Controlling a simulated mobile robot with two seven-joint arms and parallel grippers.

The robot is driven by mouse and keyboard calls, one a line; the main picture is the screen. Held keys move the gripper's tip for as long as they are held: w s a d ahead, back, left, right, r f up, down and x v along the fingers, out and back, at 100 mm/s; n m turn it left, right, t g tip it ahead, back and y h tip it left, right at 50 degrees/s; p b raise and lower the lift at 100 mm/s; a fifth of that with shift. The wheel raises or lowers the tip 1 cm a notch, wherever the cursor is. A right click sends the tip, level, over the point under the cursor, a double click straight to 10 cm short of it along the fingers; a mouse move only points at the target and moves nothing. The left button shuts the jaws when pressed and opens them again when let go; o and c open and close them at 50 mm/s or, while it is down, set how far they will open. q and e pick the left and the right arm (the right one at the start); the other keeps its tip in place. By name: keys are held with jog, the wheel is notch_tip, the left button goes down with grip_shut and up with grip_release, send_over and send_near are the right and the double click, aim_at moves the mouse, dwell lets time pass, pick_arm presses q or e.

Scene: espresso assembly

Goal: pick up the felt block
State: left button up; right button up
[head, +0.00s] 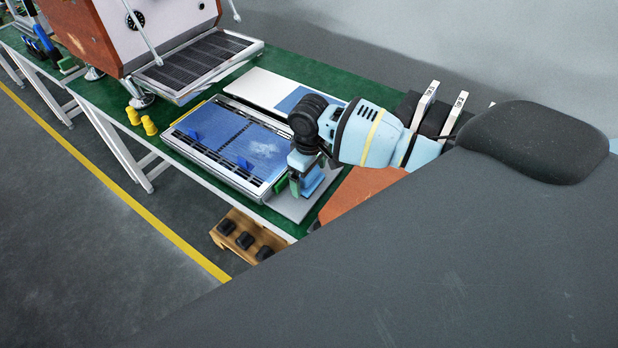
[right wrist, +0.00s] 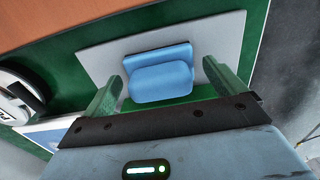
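The felt block (right wrist: 160,82) is light blue with rounded edges, and a dark edge shows on one side of it. It rests on a grey plate (right wrist: 222,32) on the green table. In the head view the block (head: 313,181) is partly hidden behind my right gripper (head: 297,186). In the right wrist view my right gripper (right wrist: 163,72) is open, with one green finger on each side of the block. A gap shows on both sides, and I see no contact. My left gripper is not in view.
A blue-topped tray (head: 238,143) with small blue pieces lies left of the gripper. The espresso machine (head: 130,30) and yellow pieces (head: 149,126) are farther left. Orange-brown material (head: 355,192) lies right.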

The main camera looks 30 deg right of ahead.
jog(key=c, duration=0.9)
jog(key=shift+o, duration=0.2)
notch_tip(320, 180, up, 10)
jog(key=shift+r+p, duration=0.1)
jog(key=shift+p, duration=0.4)
